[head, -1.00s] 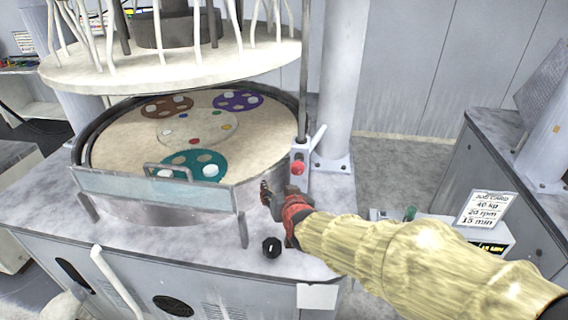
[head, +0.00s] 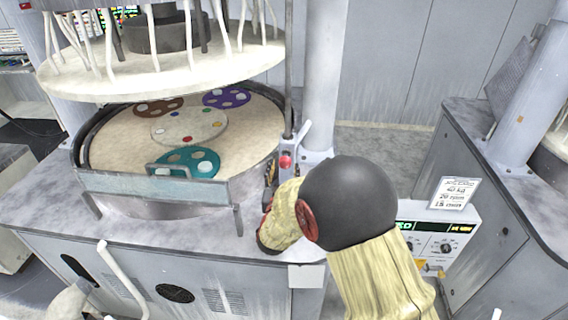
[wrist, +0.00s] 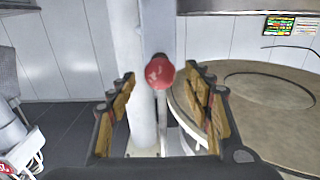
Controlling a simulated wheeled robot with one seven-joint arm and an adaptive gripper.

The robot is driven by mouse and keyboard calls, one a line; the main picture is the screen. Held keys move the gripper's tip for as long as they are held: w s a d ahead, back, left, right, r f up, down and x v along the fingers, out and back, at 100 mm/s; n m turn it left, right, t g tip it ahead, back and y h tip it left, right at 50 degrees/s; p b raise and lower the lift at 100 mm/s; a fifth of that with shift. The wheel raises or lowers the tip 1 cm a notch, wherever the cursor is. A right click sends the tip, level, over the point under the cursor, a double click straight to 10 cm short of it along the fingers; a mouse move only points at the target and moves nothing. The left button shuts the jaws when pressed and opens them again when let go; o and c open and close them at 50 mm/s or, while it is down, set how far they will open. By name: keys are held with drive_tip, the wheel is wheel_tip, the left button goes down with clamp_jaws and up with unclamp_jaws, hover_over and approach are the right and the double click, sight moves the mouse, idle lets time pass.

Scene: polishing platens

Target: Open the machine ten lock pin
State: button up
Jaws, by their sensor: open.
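The lock pin has a red knob (head: 286,161) on a pale upright bracket (head: 298,177) at the right rim of the polishing machine in the head view. A pale lever handle (head: 303,134) slants up beside it. In the wrist view the red knob (wrist: 159,71) shows large, between the two fingers and pointing toward the camera. My gripper (wrist: 161,84) is open, with a tan padded finger on each side of the knob and no visible contact. In the head view my gripper (head: 269,173) is small, just left of and below the knob, and partly hidden by my arm.
The round platen (head: 120,150) carries coloured carrier discs behind a clear front guard (head: 130,185). A white column (head: 322,80) stands right behind the pin. A control box (head: 440,235) with a job card (head: 455,192) is at right. Open floor (head: 385,150) lies beyond.

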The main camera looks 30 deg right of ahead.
sight(284, 166)
drive_tip(key=shift+x, duration=1.85)
drive_tip(key=shift+c, duration=0.4)
clamp_jaws()
drive_tip(key=shift+s+a, duration=0.1)
